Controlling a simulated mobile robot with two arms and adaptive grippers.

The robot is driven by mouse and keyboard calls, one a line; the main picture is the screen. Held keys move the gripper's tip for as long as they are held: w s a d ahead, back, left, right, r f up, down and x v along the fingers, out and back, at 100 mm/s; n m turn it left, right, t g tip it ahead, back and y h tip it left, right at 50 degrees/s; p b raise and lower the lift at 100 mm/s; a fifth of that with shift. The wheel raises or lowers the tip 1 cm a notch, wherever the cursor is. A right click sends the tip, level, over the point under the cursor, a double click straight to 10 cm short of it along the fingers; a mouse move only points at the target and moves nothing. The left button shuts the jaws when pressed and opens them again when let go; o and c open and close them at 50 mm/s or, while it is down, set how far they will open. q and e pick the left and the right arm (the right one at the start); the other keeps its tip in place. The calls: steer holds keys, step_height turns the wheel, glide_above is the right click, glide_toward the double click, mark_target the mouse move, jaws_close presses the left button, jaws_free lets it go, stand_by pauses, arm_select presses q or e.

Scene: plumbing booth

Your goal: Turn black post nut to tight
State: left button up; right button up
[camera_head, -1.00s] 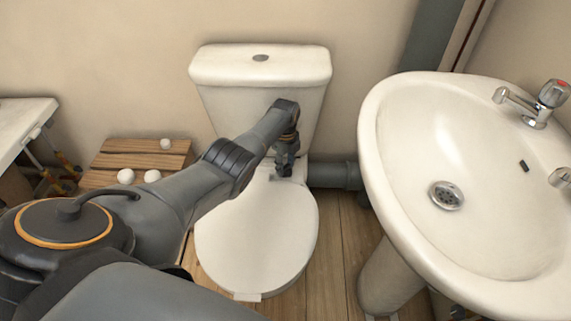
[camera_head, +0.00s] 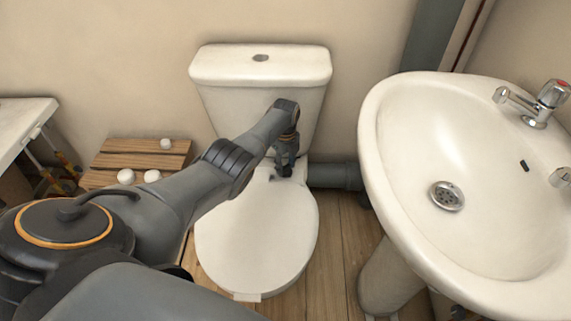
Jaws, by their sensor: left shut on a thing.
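My left gripper (camera_head: 285,168) points down at the back of the closed toilet seat lid (camera_head: 255,235), in front of the cistern (camera_head: 260,68). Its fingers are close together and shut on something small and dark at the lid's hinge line. The black post nut is not clearly visible; the fingers hide that spot, and I cannot make out how far it is turned. My left arm crosses over the toilet from the lower left. My right gripper is not in view.
A white basin (camera_head: 400,215) with taps stands at right, close to the toilet. A grey waste pipe (camera_head: 333,176) runs behind. A slatted wooden stool (camera_head: 140,160) with several white round pieces stands at left, beside a white table (camera_head: 20,125).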

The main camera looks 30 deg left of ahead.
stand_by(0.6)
arm_select(q)
steer(key=o, duration=1.2)
